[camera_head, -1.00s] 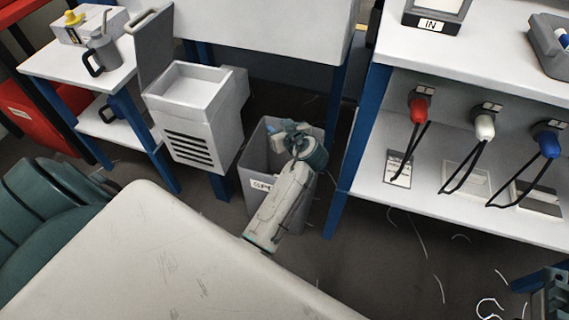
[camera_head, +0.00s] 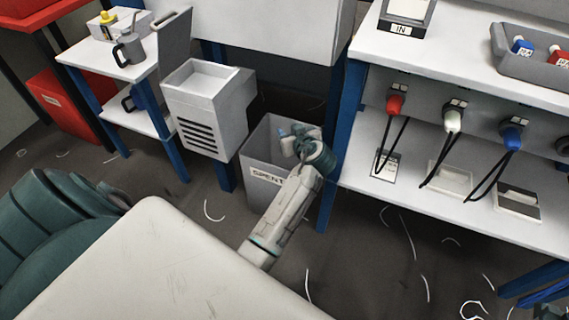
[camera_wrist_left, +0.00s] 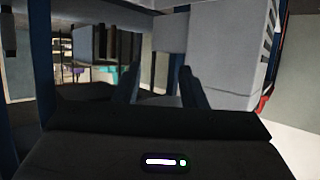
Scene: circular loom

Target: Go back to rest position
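My left arm reaches out past the pale surface at the bottom, and its gripper (camera_head: 300,138) is over the opening of the grey bin labelled SPENT (camera_head: 262,160). In the left wrist view the two dark fingers (camera_wrist_left: 161,88) stand apart with nothing seen between them. A small light-blue and white piece (camera_head: 284,133) shows beside the gripper; I cannot tell whether it belongs to the gripper or lies in the bin. My right gripper cannot be made out; only a dark sliver shows at the bottom right corner.
A white vented box (camera_head: 207,105) stands left of the bin. A shelf (camera_head: 350,172) with red, white and blue holders is at the right, its blue leg close to my arm. A grey tray (camera_head: 510,62) holds bobbins. Pale thread scraps lie on the floor.

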